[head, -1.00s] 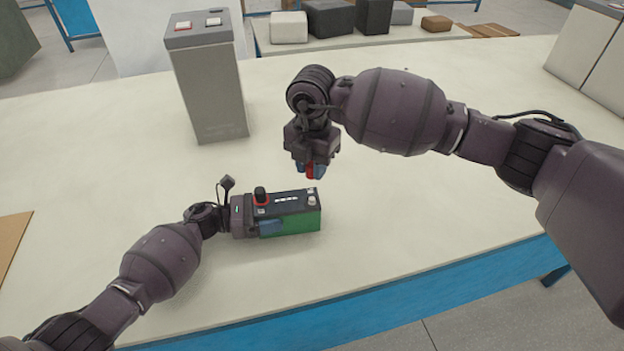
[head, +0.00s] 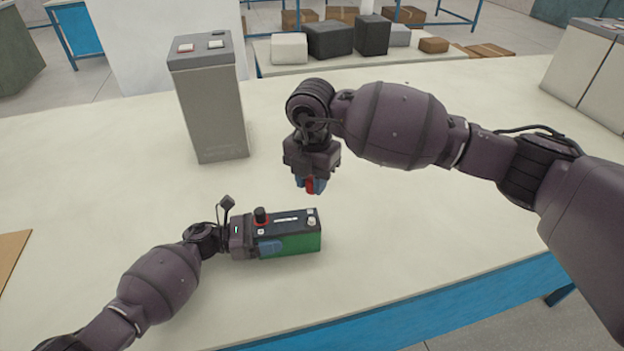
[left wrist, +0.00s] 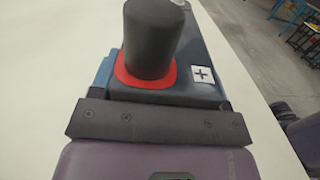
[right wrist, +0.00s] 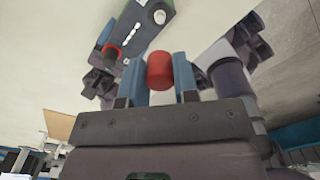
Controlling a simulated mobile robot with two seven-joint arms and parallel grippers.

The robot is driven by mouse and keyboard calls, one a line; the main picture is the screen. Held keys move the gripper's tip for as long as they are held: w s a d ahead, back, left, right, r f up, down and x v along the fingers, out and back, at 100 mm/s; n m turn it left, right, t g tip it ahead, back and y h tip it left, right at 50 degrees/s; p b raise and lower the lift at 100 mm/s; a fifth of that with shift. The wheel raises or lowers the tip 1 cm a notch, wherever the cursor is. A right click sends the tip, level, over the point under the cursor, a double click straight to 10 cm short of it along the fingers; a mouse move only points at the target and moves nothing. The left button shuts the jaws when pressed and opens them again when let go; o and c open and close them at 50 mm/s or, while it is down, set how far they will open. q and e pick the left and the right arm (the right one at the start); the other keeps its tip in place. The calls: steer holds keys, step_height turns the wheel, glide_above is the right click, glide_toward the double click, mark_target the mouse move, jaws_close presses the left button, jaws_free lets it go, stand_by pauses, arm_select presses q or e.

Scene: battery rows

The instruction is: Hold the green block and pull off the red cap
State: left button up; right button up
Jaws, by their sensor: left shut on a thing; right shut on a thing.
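The green block (head: 297,243) is a battery-like box with a black top, lying on the table. My left gripper (head: 271,247) is shut on its left end, with blue fingers along its sides. A black post with a red ring (left wrist: 150,45) stands at that end; a plus mark (left wrist: 202,74) is beside it. A pale metal terminal (head: 311,217) is bare at the block's right end. My right gripper (head: 310,186) is shut on the red cap (right wrist: 160,72), pointing down, with the cap above and clear of the block. The block also shows in the right wrist view (right wrist: 150,28).
A tall grey box (head: 212,112) with red and white squares on top stands behind the block. A brown board (head: 12,252) lies at the left edge. Grey cabinets (head: 583,72) stand at right. The table around the block is clear.

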steer(key=shift+r, duration=0.7)
stand_by(0.4)
steer(key=shift+r, duration=2.3)
arm_select(q)
steer(key=o, duration=1.8)
steer(key=shift+o, duration=0.2)
steer(key=a, duration=0.8)
steer(key=s+a, duration=0.1)
steer(key=a, duration=0.3)
